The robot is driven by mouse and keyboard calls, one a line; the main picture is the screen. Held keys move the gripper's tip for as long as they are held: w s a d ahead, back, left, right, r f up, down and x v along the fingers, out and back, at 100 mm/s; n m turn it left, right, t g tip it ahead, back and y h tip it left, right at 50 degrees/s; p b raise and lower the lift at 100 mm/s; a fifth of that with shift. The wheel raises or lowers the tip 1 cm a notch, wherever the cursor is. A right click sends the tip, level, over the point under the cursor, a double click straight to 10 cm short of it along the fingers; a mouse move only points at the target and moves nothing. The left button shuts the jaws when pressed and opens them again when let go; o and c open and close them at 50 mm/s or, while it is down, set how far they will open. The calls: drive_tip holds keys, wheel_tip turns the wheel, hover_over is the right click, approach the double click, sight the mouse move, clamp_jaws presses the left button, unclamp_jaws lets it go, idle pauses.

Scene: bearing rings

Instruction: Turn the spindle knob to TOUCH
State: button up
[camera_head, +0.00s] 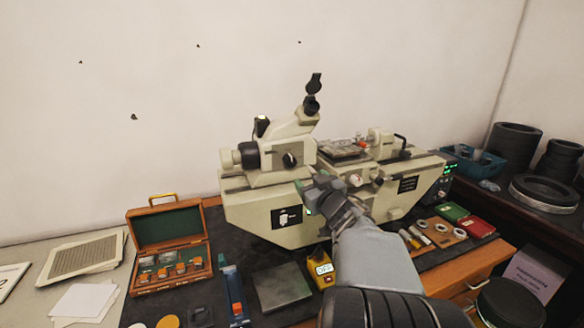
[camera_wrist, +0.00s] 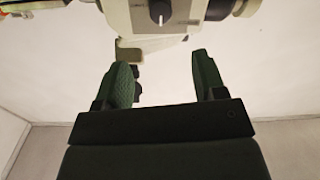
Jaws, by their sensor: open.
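A black knob (camera_head: 290,159) sits on the front of the cream-coloured headstock (camera_head: 262,170) of the measuring machine; I take it to be the spindle knob. In the wrist view the knob (camera_wrist: 160,12) shows at the top edge with a pale pointer line. No label such as TOUCH is readable, so its setting cannot be told. My gripper (camera_head: 320,188) is just right of and below the knob in the head view. In the wrist view my gripper (camera_wrist: 164,78) is open and empty, its green-padded fingers apart from the knob.
A wooden case (camera_head: 170,245) with an open lid stands left of the machine. A yellow box (camera_head: 321,268) with a small display and a dark plate (camera_head: 282,287) lie in front. Rings on a board (camera_head: 435,233) lie at right. Black cylinders (camera_head: 515,143) stand far right.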

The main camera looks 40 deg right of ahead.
sight(292, 163)
drive_tip(key=p+x, duration=0.1)
drive_tip(key=x, duration=1.2)
drive_tip(key=shift+w+p, duration=0.1)
drive_tip(key=shift+p, duration=0.25)
drive_tip(key=c, duration=0.9)
